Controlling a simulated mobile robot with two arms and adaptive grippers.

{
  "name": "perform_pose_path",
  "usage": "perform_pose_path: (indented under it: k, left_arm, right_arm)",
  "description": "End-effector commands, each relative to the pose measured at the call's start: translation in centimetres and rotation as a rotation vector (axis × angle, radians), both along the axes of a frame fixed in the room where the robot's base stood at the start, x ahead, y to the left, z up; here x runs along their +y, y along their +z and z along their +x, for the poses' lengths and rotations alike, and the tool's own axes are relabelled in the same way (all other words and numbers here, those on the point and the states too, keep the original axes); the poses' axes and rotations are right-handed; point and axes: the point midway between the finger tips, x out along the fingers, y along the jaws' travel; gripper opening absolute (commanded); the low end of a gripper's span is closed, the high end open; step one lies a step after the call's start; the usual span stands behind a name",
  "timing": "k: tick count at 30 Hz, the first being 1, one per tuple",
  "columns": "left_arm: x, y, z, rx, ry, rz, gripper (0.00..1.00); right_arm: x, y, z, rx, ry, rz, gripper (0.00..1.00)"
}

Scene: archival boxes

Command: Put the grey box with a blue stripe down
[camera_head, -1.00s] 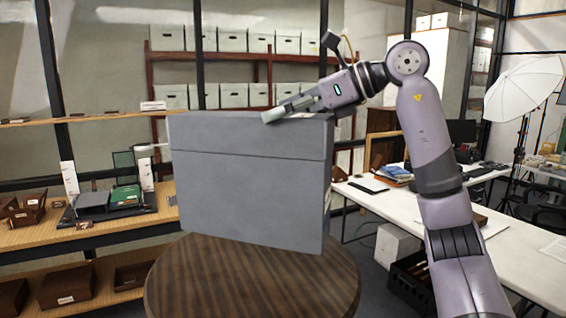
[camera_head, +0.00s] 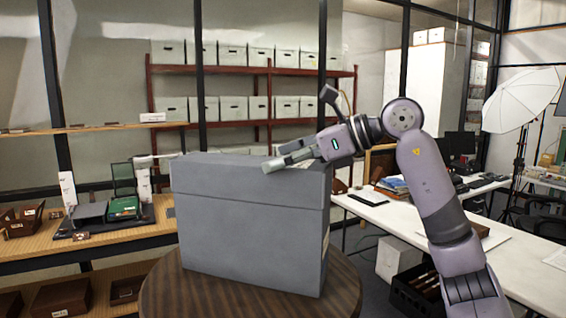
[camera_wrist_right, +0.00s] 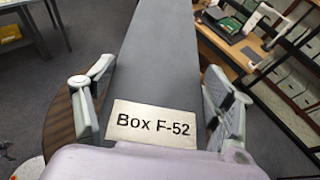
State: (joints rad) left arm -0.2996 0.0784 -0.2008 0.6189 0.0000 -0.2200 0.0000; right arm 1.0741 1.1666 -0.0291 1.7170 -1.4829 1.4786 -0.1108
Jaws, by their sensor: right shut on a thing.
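The grey box (camera_head: 250,232) stands upright over a round wooden table (camera_head: 345,285) in the head view. Its plain grey front faces me; no blue stripe shows on the visible sides. My right gripper (camera_head: 287,160) is shut on the top right part of the box. In the right wrist view the grey box (camera_wrist_right: 160,55) lies between the two fingers of the right gripper (camera_wrist_right: 156,90), with a "Box F-52" label near the palm. Whether the box's bottom touches the table or hangs just above it, I cannot tell. My left gripper is not in view.
A wooden shelf (camera_head: 150,232) with brown boxes and a green item stands at left. A white table (camera_head: 400,222) with papers is at right, with a black crate (camera_head: 415,290) beneath. Red racks (camera_head: 270,70) of white boxes stand behind. Bare tabletop shows around the box.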

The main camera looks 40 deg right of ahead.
Motion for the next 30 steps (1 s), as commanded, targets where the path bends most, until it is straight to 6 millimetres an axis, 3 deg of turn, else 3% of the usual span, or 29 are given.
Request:
perform_pose_path:
  k: [4, 5, 13, 24, 30]
  left_arm:
    - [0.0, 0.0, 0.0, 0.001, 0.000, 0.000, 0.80]
    - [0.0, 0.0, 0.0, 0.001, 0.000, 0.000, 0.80]
    - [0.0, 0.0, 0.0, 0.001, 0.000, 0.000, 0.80]
    - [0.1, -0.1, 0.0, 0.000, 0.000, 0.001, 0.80]
    - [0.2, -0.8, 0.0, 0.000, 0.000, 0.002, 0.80]
  right_arm:
    - [0.0, 0.2, 0.0, -0.005, -0.001, 0.001, 0.15]
    - [0.0, -0.1, 0.0, 0.005, 0.001, -0.001, 0.78]
    - [0.0, -0.1, 0.0, 0.004, 0.001, -0.001, 0.96]
    - [-0.1, 0.0, -0.2, 0.003, 0.000, -0.001, 0.96]
    - [-1.5, 0.9, -2.3, 0.001, -0.004, -0.001, 0.96]
